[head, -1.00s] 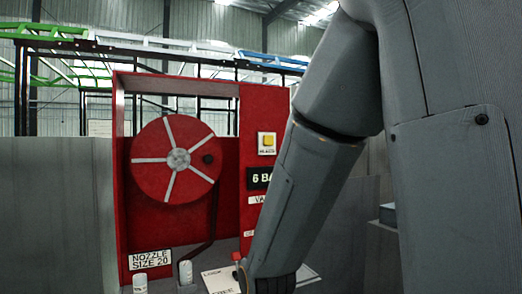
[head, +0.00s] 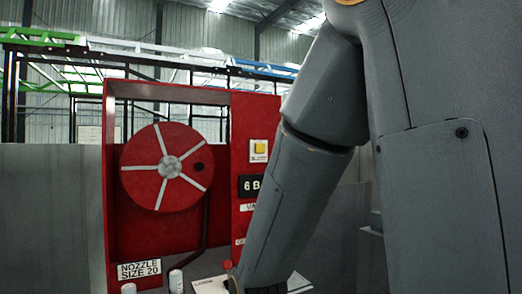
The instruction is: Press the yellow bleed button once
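The yellow button (head: 260,147) sits on a small white plate (head: 258,157) high on the right-hand panel of a red hose cabinet (head: 242,110). Lettering under the button is too small to read. My arm comes down from the upper right, in front of the cabinet's right side. My gripper is below the bottom edge of the picture, so its fingers do not show. The arm's lowest visible part is well below the button and apart from it.
A red hose reel (head: 168,166) with white spokes fills the cabinet. A black display (head: 250,186) reading "6 B" is partly hidden by my arm. A "NOZZLE SIZE 20" label (head: 139,269), white cylinders (head: 176,281) and a white sheet (head: 210,285) are low in front. Grey panels stand either side.

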